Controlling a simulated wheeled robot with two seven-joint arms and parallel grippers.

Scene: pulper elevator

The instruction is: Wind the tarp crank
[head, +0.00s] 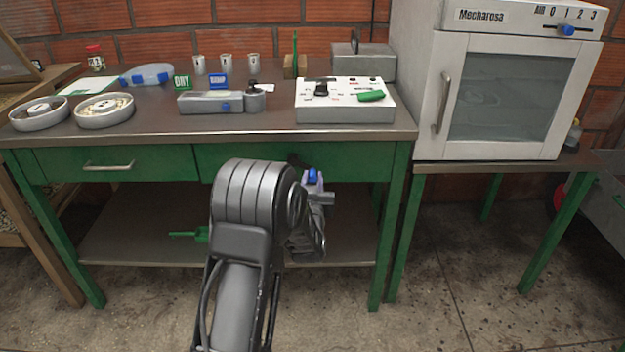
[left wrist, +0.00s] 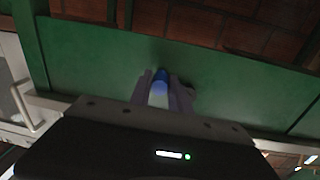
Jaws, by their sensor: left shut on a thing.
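The crank's blue handle (head: 312,175) shows at the front of the green workbench, just under the top's edge. My left gripper (head: 313,181) is shut on this handle. In the left wrist view the blue handle (left wrist: 160,82) sits between the two fingers, in front of a green panel (left wrist: 100,65). A small dark part beside the fingers may belong to the crank; my arm hides most of it. The tarp cannot be made out. My right gripper is not in view.
The workbench top (head: 150,130) carries a control box (head: 345,115), a grey device (head: 210,103), round trays (head: 104,110) and cups. A white oven-like cabinet (head: 510,85) stands to the right. A lower shelf (head: 140,235) holds a green scoop (head: 200,235).

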